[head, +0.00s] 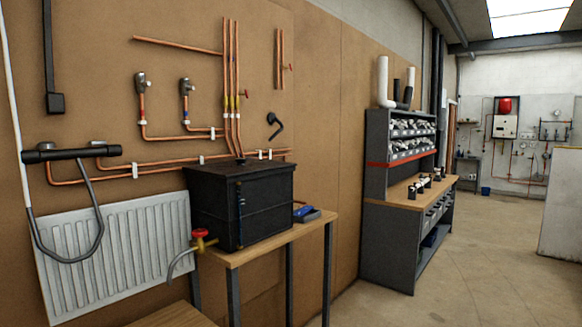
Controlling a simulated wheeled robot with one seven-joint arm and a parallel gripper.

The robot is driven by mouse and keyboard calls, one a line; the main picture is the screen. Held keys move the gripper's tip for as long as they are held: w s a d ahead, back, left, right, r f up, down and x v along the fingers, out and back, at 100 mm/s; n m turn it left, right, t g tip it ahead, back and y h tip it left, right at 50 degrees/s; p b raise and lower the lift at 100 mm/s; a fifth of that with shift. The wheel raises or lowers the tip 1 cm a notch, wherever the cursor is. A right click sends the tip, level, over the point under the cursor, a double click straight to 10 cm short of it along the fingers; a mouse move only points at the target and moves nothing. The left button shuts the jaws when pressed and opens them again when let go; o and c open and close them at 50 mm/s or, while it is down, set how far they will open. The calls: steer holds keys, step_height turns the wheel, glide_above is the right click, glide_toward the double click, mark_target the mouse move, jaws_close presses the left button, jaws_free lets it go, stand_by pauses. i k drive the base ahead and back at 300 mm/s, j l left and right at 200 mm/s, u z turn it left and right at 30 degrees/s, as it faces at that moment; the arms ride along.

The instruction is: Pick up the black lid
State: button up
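A black box-shaped tank (243,212) stands on a narrow wooden-topped bench (290,236) against the brown board wall. Its flat black top, which looks like the lid (238,171), lies on the tank, level and in place. Copper pipes come down the wall right behind it. I cannot tell whether the lid is loose or has a handle. My gripper is not in view.
A white radiator (112,255) hangs at left, with a black bar and looped hose (72,156) above it. A red-handled tap (200,237) juts from the tank's lower left. A blue-and-grey item (306,213) lies beside the tank. A grey shelf unit (390,250) stands farther right; floor at right is clear.

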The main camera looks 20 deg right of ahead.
mark_target(240, 166)
steer(key=z, duration=0.15)
steer(key=i+l+u, duration=0.2)
steer(key=u, duration=0.15)
steer(key=i+l+u, duration=0.85)
steer(key=l+u, duration=0.25)
steer(key=i+l+u, duration=0.15)
steer(key=l+u, duration=0.55)
steer(key=l, duration=0.2)
steer(key=i+l+u, duration=0.1)
steer(key=l+u, duration=0.25)
steer(key=l, duration=0.15)
steer(key=l+u, duration=0.35)
steer(key=l, duration=0.15)
steer(key=k, duration=0.05)
